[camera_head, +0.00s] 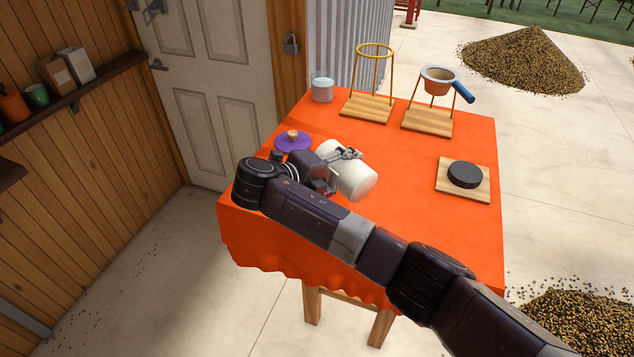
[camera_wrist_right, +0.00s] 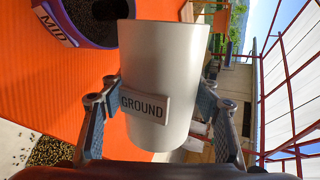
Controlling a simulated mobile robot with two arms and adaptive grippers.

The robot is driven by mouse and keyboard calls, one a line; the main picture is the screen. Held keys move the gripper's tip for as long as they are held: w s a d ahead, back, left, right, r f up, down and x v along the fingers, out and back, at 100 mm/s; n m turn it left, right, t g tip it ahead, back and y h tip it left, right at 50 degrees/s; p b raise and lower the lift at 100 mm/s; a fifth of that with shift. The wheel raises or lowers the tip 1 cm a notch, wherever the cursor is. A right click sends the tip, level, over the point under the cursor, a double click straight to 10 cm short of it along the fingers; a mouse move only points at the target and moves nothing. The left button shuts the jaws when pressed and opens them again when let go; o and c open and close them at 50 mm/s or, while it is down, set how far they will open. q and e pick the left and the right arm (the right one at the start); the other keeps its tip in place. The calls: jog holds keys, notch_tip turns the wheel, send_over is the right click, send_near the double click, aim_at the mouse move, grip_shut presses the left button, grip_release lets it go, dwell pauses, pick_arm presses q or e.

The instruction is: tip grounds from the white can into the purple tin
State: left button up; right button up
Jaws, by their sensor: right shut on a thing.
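My right gripper (camera_head: 338,170) is shut on the white can (camera_head: 356,180) and holds it over the left part of the table. The can carries a label reading GROUND in the right wrist view (camera_wrist_right: 178,75), with a finger on each side. It is tipped over, lying roughly on its side. Its inside does not show. The purple tin (camera_wrist_right: 88,41), marked MID, stands open with dark grounds inside, close to the far end of the can. In the head view my gripper and arm seem to hide the tin. I see no falling grounds. My left gripper is not in view.
A purple lid (camera_head: 291,146) with a wooden knob lies on the orange-covered table (camera_head: 420,215). A glass of water (camera_head: 322,88), a yellow ring stand (camera_head: 374,52), a stand with a blue-handled strainer (camera_head: 438,82) and a dark disc (camera_head: 465,174) on a board surround it.

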jog(key=shift+w+a+r, duration=0.1)
jog(key=shift+w+r, duration=0.1)
jog(key=shift+r, duration=0.15)
jog(key=shift+s+f, duration=0.1)
jog(key=shift+f, duration=0.15)
jog(key=shift+r+n, duration=0.3)
jog(key=shift+r, duration=0.05)
dwell(2.2)
jog(key=shift+g+h, duration=0.3)
jog(key=shift+w+a+r+n, duration=0.15)
jog(key=shift+w+r+n, duration=0.1)
jog(key=shift+r+n, duration=0.05)
dwell(4.2)
